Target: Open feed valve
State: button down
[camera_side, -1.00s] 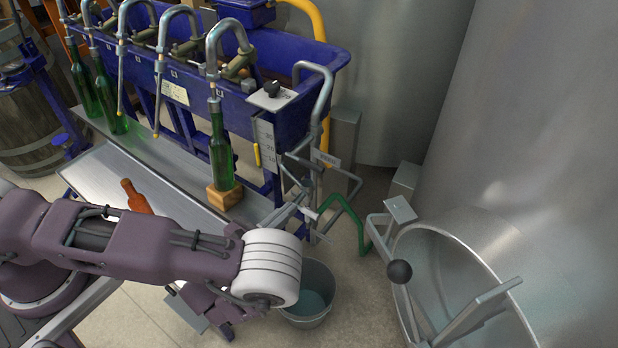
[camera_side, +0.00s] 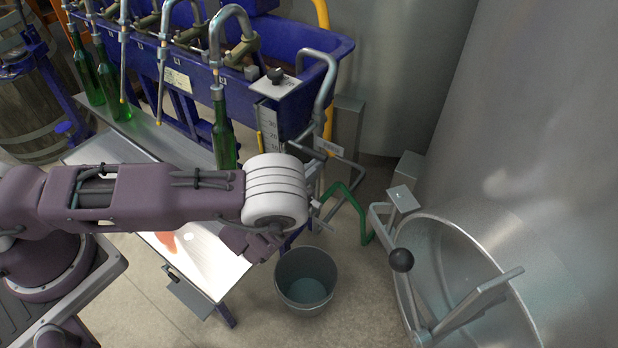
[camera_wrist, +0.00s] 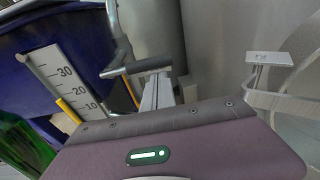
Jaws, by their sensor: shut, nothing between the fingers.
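The feed valve's lever, with a dark grip (camera_side: 315,152), shows in the side view beside the small tag on the pipework at the blue filler's right end. In the wrist view the dark grip (camera_wrist: 150,66) lies across the upper middle, on a bent metal bar. My gripper (camera_side: 318,207) is mostly hidden behind my white wrist in the side view. In the wrist view my gripper (camera_wrist: 156,90) is shut and empty, its pale fingers pointing up at the grip's underside. I cannot tell whether they touch it.
A bucket (camera_side: 305,282) stands on the floor below my wrist. A green pipe (camera_side: 352,207) and a steel tank hatch with a black knob (camera_side: 401,260) are to the right. A green bottle (camera_side: 223,140) stands left of the valve. A level scale (camera_wrist: 68,78) shows at left.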

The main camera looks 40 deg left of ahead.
aim_at(313, 156)
jog(key=shift+s+r, duration=0.1)
jog(key=shift+r, duration=0.2)
jog(key=shift+r+n, duration=0.3)
jog(key=shift+n, duration=0.1)
notch_tip(313, 156, up, 3)
jog(key=shift+n+h, duration=0.3)
jog(key=shift+n, duration=0.7)
jog(key=shift+a+r, duration=0.2)
jog(key=shift+r, duration=0.6)
jog(key=shift+n, duration=0.6)
jog(key=shift+a+r, duration=0.9)
jog(key=shift+a, duration=0.25)
jog(key=shift+a+r, duration=0.9)
jog(key=shift+a, duration=0.45)
